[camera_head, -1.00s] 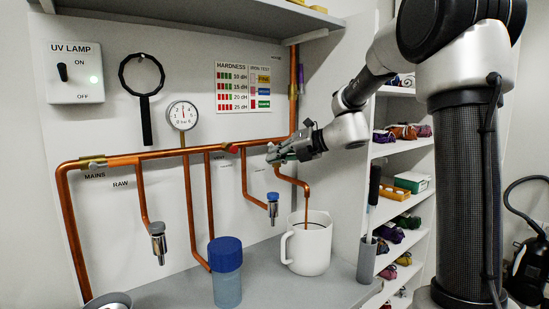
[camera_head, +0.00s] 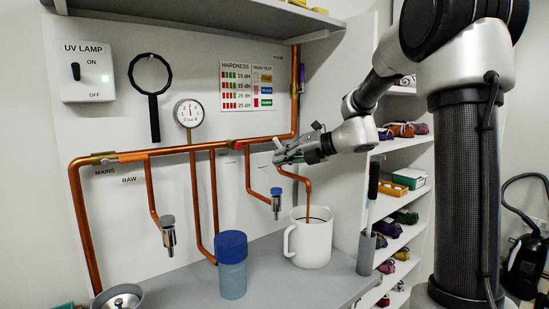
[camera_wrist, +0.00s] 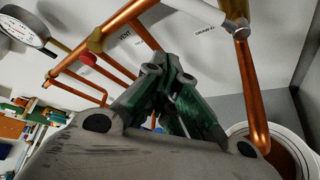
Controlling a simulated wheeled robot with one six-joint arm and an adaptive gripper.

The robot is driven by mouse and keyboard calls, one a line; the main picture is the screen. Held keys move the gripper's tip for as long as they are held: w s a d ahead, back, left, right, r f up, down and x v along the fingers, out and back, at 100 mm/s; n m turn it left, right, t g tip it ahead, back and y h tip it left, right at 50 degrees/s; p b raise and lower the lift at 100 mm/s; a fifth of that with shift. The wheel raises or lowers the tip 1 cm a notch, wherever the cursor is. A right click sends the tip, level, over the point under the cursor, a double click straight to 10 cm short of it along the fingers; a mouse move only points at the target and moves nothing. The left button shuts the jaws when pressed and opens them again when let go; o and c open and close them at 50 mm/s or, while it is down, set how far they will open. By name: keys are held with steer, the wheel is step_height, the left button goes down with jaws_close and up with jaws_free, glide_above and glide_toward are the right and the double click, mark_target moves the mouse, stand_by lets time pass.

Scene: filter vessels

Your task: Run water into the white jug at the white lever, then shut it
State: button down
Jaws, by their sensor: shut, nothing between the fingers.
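The white jug (camera_head: 309,240) stands upright on the grey counter, handle to the left. A copper spout pipe (camera_head: 307,190) comes down into its mouth. In the wrist view the jug's rim (camera_wrist: 232,130) shows at the lower right, with a brownish inside; I cannot tell the water level. My gripper (camera_head: 281,152) is shut and empty, beside the copper pipe above the jug. Its dark green fingers (camera_wrist: 167,62) meet in the wrist view. A whitish piece (camera_wrist: 236,10) sits on the pipe beyond the fingers, possibly the white lever.
A blue-capped vessel (camera_head: 231,265) stands left of the jug, and a grey holder (camera_head: 366,254) with a black-handled tool stands right. A red valve handle (camera_head: 236,145) and a gauge (camera_head: 189,113) are on the pipework. A blue-topped tap (camera_head: 277,200) hangs left of the spout.

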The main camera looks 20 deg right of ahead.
steer(key=s+d+r+n+t+h, duration=0.15)
steer(key=d+r+n+t, duration=0.35)
steer(key=n, duration=1.1)
steer(key=s+d+r+n+t+h, duration=0.1)
steer(key=d+r+n+h, duration=0.15)
steer(key=d+n, duration=0.85)
steer(key=shift+w+a+f+n+y, duration=0.15)
steer(key=shift+w+a+f+n, duration=0.45)
steer(key=shift+w+a, duration=1.1)
steer(key=shift+w+a+f+n+y, duration=0.25)
steer(key=shift+w+a+n, duration=0.8)
steer(key=shift+a, duration=1.05)
steer(key=shift+w+a+f+n+y, duration=0.1)
steer(key=shift+w+a+f+n, duration=0.4)
steer(key=shift+w+a, duration=1.3)
